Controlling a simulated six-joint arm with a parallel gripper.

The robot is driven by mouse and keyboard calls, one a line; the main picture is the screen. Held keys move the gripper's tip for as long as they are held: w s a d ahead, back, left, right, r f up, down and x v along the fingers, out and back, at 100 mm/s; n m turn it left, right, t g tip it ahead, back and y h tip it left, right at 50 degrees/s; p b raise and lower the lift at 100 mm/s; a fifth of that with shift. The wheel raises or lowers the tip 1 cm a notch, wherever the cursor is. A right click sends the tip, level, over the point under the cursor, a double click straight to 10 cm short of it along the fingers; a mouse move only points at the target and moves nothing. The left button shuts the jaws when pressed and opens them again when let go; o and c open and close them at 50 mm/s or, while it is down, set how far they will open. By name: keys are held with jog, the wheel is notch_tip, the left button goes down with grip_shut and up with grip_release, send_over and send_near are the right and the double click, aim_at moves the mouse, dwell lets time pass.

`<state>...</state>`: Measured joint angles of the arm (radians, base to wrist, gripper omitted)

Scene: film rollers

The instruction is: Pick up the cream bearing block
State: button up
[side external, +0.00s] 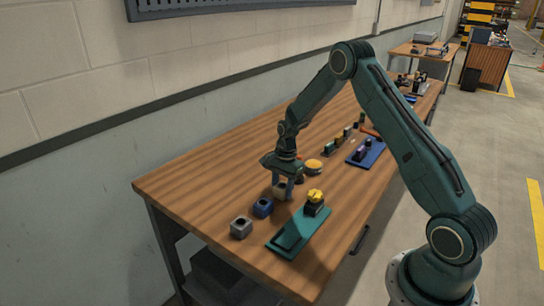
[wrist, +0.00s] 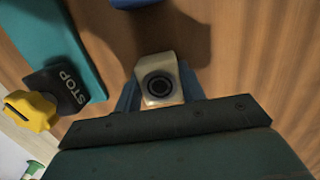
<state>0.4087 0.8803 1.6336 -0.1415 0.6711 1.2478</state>
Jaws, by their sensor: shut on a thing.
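The cream bearing block (wrist: 160,67) is between the two blue fingers of my gripper (wrist: 158,97) in the wrist view, with its dark round bore facing the camera. In the side external view my gripper (side external: 283,186) points down over the wooden bench, shut on the cream block (side external: 280,192), which is partly hidden by the fingers. I cannot tell whether the block touches the bench or is slightly above it.
A blue block (side external: 263,207) and a grey block (side external: 241,227) stand to the left of my gripper. A teal plate (side external: 284,243) with a yellow-knobbed stop piece (side external: 315,203) lies in front. A yellow round piece (side external: 313,166) and a blue plate (side external: 366,152) are farther back.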

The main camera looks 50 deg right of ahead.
aim_at(282, 186)
notch_tip(282, 186, up, 20)
dwell(0.7)
